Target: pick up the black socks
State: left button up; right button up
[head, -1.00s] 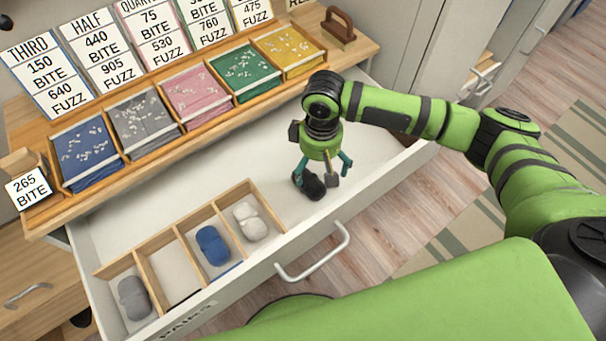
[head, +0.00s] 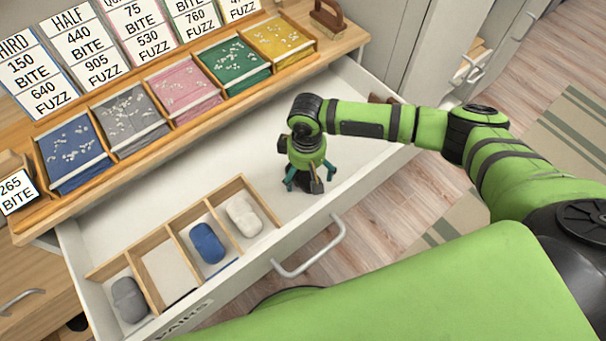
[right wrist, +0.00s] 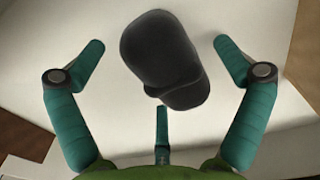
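The black socks (right wrist: 165,60), a rolled dark bundle, lie on the white floor of the open drawer (head: 108,215). My right gripper (head: 304,183) is directly above them, pointing down with its teal fingers spread. In the right wrist view the bundle lies between the open fingers, with a visible gap on both sides. In the head view the gripper hides most of the bundle. My left gripper is not in view.
A wooden divider (head: 172,232) in the drawer's front holds a blue bundle (head: 207,243), a pale one (head: 244,217) and a grey one (head: 129,300); one compartment has no bundle. The drawer handle (head: 310,252) sticks out in front. Coloured bins with price cards stand behind.

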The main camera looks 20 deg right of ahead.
jog(key=c, duration=1)
